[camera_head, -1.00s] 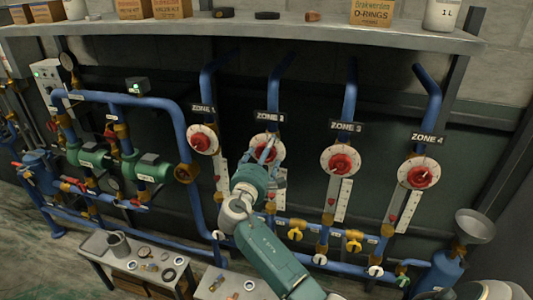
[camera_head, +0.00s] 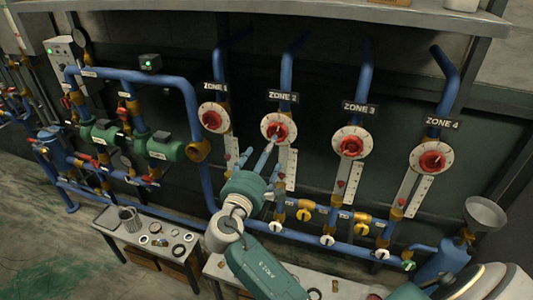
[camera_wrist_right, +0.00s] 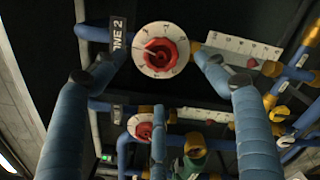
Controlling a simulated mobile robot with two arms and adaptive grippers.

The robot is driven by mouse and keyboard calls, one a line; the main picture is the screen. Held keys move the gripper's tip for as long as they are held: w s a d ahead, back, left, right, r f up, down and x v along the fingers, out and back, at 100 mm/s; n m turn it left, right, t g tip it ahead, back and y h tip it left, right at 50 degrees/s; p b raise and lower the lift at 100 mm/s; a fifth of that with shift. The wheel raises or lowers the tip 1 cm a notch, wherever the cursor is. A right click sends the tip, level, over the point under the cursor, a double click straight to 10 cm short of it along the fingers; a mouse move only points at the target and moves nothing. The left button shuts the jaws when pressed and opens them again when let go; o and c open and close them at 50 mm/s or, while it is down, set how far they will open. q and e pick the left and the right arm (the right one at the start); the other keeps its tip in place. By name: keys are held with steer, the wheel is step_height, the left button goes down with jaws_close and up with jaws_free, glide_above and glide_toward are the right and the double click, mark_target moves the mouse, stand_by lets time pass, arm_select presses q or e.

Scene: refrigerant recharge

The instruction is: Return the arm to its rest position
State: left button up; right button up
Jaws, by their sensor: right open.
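My right gripper (camera_head: 264,160) is in front of the pipe wall, just below and left of the Zone 2 dial (camera_head: 279,129) in the head view. It is open and empty, with its fingers spread. In the right wrist view the blue fingers (camera_wrist_right: 158,78) stand apart, and the Zone 2 dial (camera_wrist_right: 160,50), white with a red knob, shows between and beyond them. I see no contact with the dial. My right arm (camera_head: 262,268) reaches up from the bottom of the head view. My left gripper is not in view.
Dials for Zone 1 (camera_head: 212,118), Zone 3 (camera_head: 350,146) and Zone 4 (camera_head: 431,159) line the wall. Blue pipes with yellow and white valves run below. A low bench (camera_head: 127,241) holds a cup and rings. A funnel (camera_head: 485,212) stands at right; a shelf (camera_head: 300,8) runs above.

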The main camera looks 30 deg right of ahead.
steer(key=s+a+f+g+y+b, duration=0.1)
steer(key=a+f+y, duration=0.15)
steer(key=f, duration=0.95)
steer(key=s+a+f+g+y+b, duration=0.1)
steer(key=s+f+y+b, duration=0.15)
steer(key=f, duration=0.95)
steer(key=a+f+y+b, duration=0.1)
steer(key=a+f+y, duration=0.15)
steer(key=f, duration=1.05)
steer(key=s+a+f+m+g+y+b, duration=0.1)
steer(key=s+f+m+g+y, duration=0.1)
steer(key=s+f, duration=0.7)
steer(key=s+a+f+m+g+y+b, duration=0.15)
steer(key=s+f, duration=0.45)
steer(key=f, duration=0.6)
steer(key=s+f+m+g+y+b, duration=0.1)
steer(key=s+f+m, duration=0.2)
steer(key=s+f, duration=0.3)
steer(key=s+a+f+m+g+y+b, duration=0.1)
steer(key=s+f, duration=0.6)
steer(key=s, duration=0.9)
steer(key=s+f+m+g+b, duration=0.2)
steer(key=s+f+m, duration=0.4)
steer(key=s, duration=0.6)
steer(key=shift+a+f+g+y+b, duration=0.15)
steer(key=shift+a+g+y+b, duration=0.1)
steer(key=shift+g+y+b, duration=0.25)
steer(key=shift+w, duration=0.15)
